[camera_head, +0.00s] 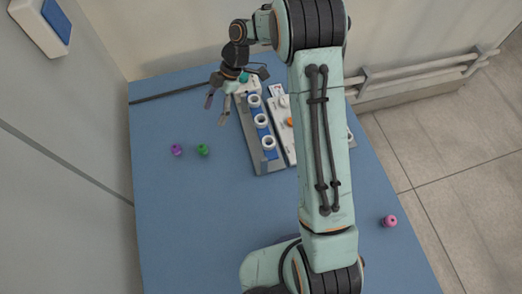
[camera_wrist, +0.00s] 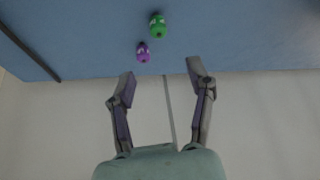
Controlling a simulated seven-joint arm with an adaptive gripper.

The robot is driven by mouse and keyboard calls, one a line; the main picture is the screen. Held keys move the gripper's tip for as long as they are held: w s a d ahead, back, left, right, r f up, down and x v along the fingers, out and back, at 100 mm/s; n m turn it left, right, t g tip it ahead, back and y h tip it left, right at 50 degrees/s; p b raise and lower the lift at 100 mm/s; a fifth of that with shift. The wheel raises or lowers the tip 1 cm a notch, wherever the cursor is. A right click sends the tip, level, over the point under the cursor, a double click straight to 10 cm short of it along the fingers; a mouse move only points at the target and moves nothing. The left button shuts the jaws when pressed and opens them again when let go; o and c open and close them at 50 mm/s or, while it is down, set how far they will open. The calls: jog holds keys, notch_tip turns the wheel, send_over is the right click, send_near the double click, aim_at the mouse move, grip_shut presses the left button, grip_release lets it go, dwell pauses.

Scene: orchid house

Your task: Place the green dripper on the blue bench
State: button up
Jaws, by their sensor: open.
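The green dripper (camera_head: 202,150) is a small green piece on the blue bench (camera_head: 200,210), left of the white racks in the head view. It also shows near the top of the wrist view (camera_wrist: 157,25), resting on the blue surface. My gripper (camera_head: 217,107) is open and empty above the bench's back part, beyond the green dripper. In the wrist view its two fingers (camera_wrist: 160,70) are spread apart, with the green dripper beyond the fingertips and touching neither.
A purple piece (camera_head: 177,150) lies just left of the green dripper. A pink piece (camera_head: 389,221) lies near the bench's right edge. A rack with white rings (camera_head: 261,121) stands at the back, partly hidden by my arm. The bench's front left is clear.

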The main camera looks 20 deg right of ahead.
jog(key=s+d+r+m+t+h, duration=0.1)
jog(key=s+d+r+m+h, duration=0.2)
jog(key=s+r+m, duration=0.65)
jog(key=s+d+r+m+h, duration=0.1)
jog(key=s+d+m, duration=0.1)
jog(key=s+m, duration=0.4)
jog(key=s+d+r+m+t, duration=0.1)
jog(key=s+m, duration=0.4)
jog(key=s, duration=0.5)
jog(key=shift+d+m+h, duration=0.35)
jog(key=shift+d+h, duration=0.05)
jog(key=shift+d, duration=0.25)
